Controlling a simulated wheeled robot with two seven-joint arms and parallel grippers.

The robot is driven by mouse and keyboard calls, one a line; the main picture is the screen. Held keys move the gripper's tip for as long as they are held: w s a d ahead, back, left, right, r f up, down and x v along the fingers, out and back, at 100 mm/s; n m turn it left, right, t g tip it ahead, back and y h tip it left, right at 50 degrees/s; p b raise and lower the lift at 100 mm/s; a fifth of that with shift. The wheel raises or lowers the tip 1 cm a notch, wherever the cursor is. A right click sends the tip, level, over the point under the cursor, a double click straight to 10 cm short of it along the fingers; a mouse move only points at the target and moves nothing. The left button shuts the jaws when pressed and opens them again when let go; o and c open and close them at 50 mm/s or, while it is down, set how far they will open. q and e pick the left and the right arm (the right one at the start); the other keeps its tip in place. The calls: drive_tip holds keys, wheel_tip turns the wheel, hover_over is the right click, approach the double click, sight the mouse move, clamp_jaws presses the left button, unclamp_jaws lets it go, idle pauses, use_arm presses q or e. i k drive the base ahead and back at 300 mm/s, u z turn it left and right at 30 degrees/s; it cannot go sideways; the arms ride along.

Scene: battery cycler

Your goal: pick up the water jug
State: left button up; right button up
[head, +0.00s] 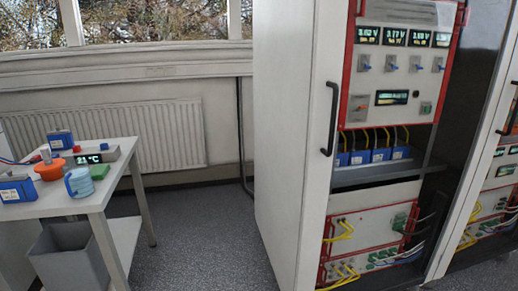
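A light blue jug (80,183) stands upright on the white table at the left of the head view, near the table's front right edge. It has a handle on its left side. This looks like the water jug. Neither of my grippers is in view, so the jug has no gripper near it in this picture.
The white table (49,207) also holds an orange bowl (50,170), a temperature display (92,157) and blue boxes (60,140). A grey bin (66,262) stands below. A tall cabinet (285,130) with a black handle blocks the right. Grey floor (195,240) lies clear between.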

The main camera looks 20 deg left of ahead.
sight(79, 183)
drive_tip(key=u, duration=1.05)
drive_tip(key=i, duration=1.35)
drive_tip(key=u, duration=1.4)
